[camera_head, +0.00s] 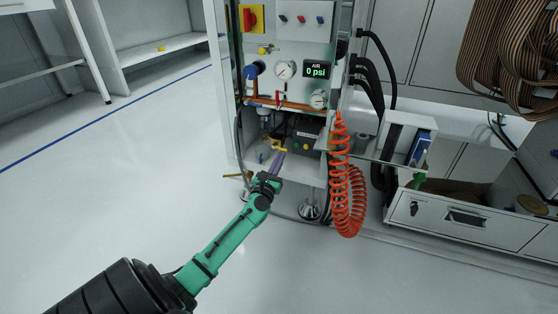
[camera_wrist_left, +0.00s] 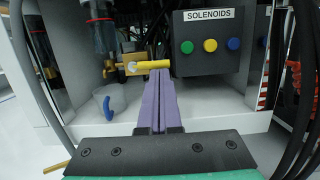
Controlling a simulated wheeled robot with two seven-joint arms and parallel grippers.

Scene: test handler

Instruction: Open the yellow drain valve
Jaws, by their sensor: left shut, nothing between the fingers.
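The yellow drain valve handle (camera_wrist_left: 150,65) lies level on a brass fitting (camera_wrist_left: 116,68), its free end pointing right in the left wrist view. In the head view the yellow handle (camera_head: 279,148) shows low in the open cabinet. My left gripper (camera_wrist_left: 161,80) has its purple fingers closed together, with nothing between them. The fingertips are just below the handle's right end in the picture. I cannot tell whether they touch it. In the head view the left gripper (camera_head: 278,160) reaches in from the front. My right gripper is not in view.
A SOLENOIDS box (camera_wrist_left: 210,48) with coloured buttons stands right of the handle. A clear cup (camera_wrist_left: 110,103) with a blue piece sits below the valve. An orange coiled hose (camera_head: 347,195) hangs at the right. The air display (camera_head: 317,71) reads 0 psi.

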